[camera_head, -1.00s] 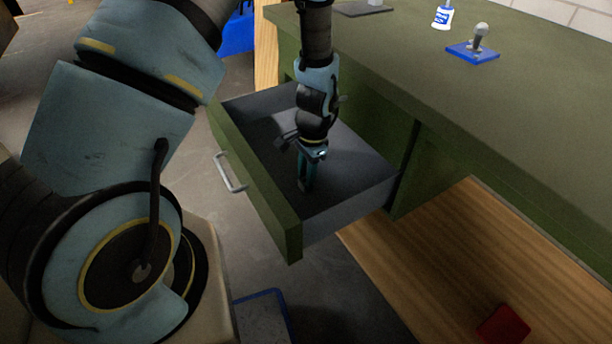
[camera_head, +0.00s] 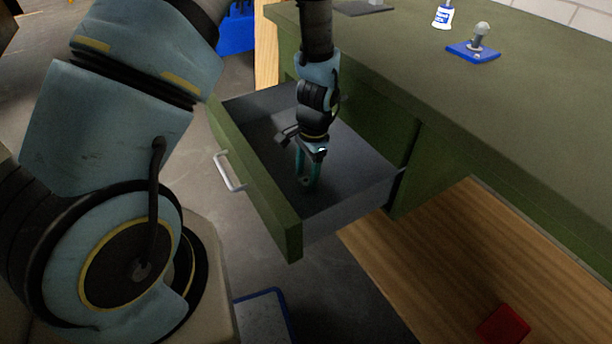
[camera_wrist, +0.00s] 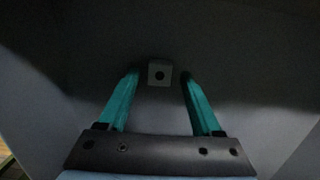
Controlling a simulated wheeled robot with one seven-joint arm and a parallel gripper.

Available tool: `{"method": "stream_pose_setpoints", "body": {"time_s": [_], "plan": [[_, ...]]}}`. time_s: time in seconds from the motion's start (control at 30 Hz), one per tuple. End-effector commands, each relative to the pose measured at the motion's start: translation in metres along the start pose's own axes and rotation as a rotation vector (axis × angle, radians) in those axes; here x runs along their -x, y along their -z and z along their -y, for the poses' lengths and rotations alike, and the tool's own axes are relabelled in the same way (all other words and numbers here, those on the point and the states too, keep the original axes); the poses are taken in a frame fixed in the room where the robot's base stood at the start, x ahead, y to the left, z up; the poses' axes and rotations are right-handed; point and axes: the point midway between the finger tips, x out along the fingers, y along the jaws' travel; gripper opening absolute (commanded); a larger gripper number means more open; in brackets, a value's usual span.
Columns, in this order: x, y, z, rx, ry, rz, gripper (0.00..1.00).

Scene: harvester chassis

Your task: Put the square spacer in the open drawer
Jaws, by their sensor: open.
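The open drawer (camera_head: 287,240) has a green front with a metal handle (camera_head: 229,172) and a dark grey inside. My gripper (camera_head: 306,185) is down inside the drawer, pointing at its floor. In the wrist view, my gripper (camera_wrist: 160,85) has its two teal fingers apart. The square spacer (camera_wrist: 160,73), a small grey block with a dark round hole, shows between and just beyond the fingertips, with a gap on each side. It appears to lie on the drawer floor. In the head view the spacer is too small and dark to make out clearly.
The green workbench top (camera_head: 500,110) carries a blue-based part with a grey knob (camera_head: 479,45) and a white-and-blue bottle (camera_head: 443,16). The drawer walls stand close around my gripper. A red object (camera_head: 503,325) lies on the wooden board (camera_head: 440,260) at lower right.

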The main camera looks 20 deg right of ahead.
Motion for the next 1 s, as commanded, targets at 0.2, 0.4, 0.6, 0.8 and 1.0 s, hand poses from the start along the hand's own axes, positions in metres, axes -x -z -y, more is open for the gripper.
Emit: {"method": "stream_pose_setpoints", "body": {"time_s": [0.2,0.4,0.6,0.8,1.0], "plan": [[0.044,0.001,0.001,-0.001,0.003,-0.005,0.66],[0.084,0.001,0.001,0.0,0.002,-0.004,0.66],[0.106,0.0,0.0,0.0,0.001,-0.002,0.66],[0.112,-0.001,0.0,0.001,0.0,0.001,0.66],[0.129,-0.035,0.025,0.164,-0.002,-0.032,0.66]]}}
